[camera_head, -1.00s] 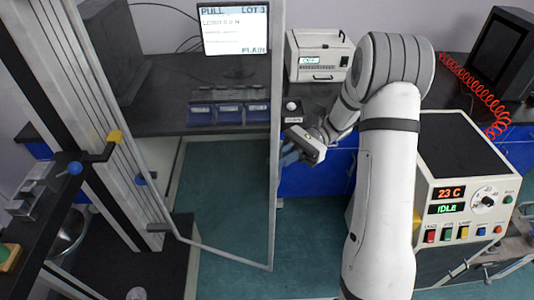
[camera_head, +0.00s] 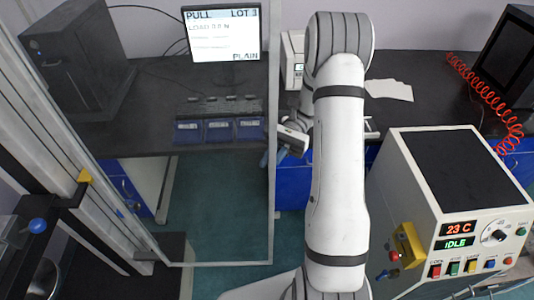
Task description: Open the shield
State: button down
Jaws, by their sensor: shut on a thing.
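The shield (camera_head: 273,210) is a large clear pane in a thin grey frame on the left half of the view. It stands out from the metal column (camera_head: 62,150) at the left, and the dark bench shows through it. My gripper (camera_head: 268,155) is at the shield's right upright, about mid-height, with its bluish fingers shut there. The exact part of the shield between the fingers is too small and partly hidden to make out. My white arm comes up from the bottom middle and hides part of the bench.
A cream box with a "23 C IDLE" panel (camera_head: 458,235) stands at the right, near my arm. The dark bench bears a monitor (camera_head: 222,33), blue bins (camera_head: 218,130) and a partly hidden white instrument (camera_head: 292,60). The teal floor (camera_head: 225,230) shows clear through the pane.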

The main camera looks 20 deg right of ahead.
jog(key=shift+w, duration=0.1)
dwell(0.3)
jog(key=c, duration=1.6)
grip_release()
jog(key=shift+c, duration=0.2)
jog(key=shift+r, duration=0.1)
